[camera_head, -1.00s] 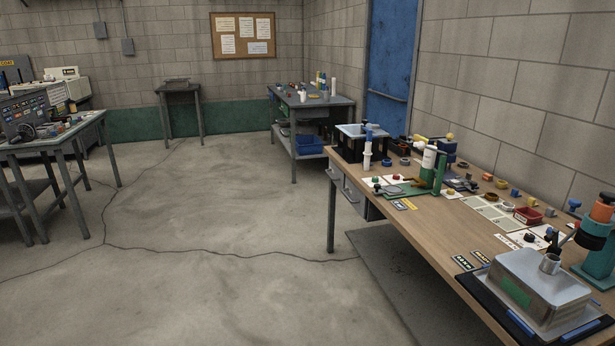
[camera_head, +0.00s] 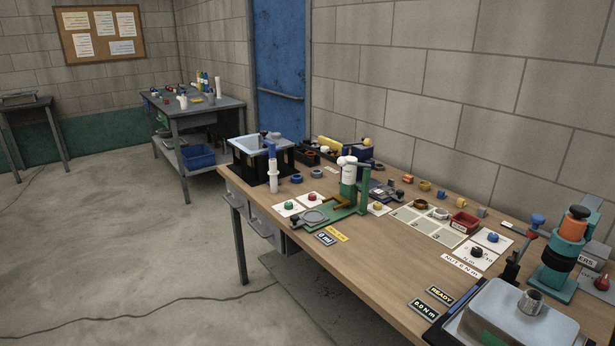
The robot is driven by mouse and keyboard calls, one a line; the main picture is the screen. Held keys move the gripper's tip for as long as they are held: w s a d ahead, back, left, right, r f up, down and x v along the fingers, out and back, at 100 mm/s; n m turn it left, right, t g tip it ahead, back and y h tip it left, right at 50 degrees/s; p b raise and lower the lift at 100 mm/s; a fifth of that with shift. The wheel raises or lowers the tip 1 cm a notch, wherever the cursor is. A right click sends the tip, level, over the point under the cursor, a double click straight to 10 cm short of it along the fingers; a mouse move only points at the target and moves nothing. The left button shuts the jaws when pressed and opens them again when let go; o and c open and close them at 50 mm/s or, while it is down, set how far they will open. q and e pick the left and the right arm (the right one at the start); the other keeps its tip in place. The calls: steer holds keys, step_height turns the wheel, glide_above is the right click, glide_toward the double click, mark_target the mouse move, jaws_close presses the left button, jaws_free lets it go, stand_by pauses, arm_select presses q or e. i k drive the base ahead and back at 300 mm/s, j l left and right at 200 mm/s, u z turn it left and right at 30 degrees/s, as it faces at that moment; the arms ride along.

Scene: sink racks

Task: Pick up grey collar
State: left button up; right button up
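Neither of my grippers is in view. I cannot tell for certain which thing is the grey collar. A short grey metal ring (camera_head: 531,302) stands on top of the silver box (camera_head: 508,317) at the front right of the wooden workbench (camera_head: 345,270). A flat grey disc (camera_head: 313,217) sits on the green fixture to the left.
A green fixture (camera_head: 350,206) with a white cylinder stands mid-bench. The wall (camera_head: 450,80) runs behind the bench. Open floor (camera_head: 120,260) lies left.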

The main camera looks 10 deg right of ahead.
mark_target(317, 174)
steer(key=i+j+z, duration=0.25)
steer(key=i+j, duration=0.55)
steer(key=i+j+z, duration=0.25)
steer(key=i+j, duration=0.7)
